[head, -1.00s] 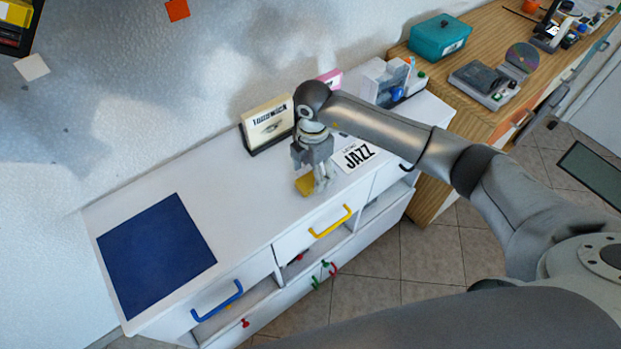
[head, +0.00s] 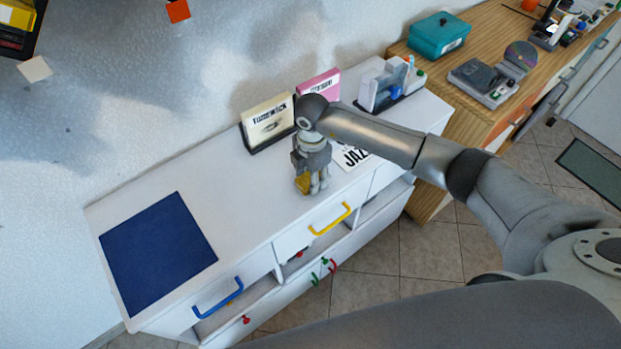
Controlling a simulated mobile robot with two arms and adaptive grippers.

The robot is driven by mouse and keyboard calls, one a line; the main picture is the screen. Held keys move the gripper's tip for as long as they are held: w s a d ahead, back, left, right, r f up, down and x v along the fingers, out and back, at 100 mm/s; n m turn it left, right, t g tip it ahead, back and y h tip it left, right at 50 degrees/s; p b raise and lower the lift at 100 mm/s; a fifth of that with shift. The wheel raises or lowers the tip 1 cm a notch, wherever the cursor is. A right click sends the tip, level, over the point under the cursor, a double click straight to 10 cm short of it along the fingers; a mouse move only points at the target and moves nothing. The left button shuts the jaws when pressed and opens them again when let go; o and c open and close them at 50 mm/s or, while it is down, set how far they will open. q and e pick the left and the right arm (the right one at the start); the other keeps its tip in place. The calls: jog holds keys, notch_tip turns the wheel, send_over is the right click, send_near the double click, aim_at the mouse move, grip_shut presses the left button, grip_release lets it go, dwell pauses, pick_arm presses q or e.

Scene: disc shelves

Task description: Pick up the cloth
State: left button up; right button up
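A small yellow cloth (head: 303,184) is at the front part of the white cabinet top, below the cream disc case. My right gripper (head: 313,188) points down at it, with its fingers against or just beside the cloth's right side. The gripper body hides part of the cloth. I cannot tell whether the fingers are closed on it or whether it is lifted off the top. My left gripper is not in view.
The white cabinet top (head: 240,195) is clear between the gripper and a blue square (head: 158,254) at left. A cream disc case (head: 267,124), a pink case (head: 320,85) and a white JAZZ case (head: 352,157) are close to the gripper. A wooden cabinet stands at right.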

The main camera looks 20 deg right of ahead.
jog(key=shift+r, duration=0.1)
jog(key=shift+r+b, duration=0.55)
jog(key=shift+r, duration=0.1)
jog(key=shift+w+r+b, duration=0.1)
jog(key=shift+r+b, duration=0.4)
jog(key=shift+r, duration=0.2)
jog(key=s+d+r+b, duration=0.3)
jog(key=s+r, duration=0.7)
jog(key=s, duration=0.4)
jog(key=shift+d, duration=0.15)
jog(key=shift+w, duration=0.1)
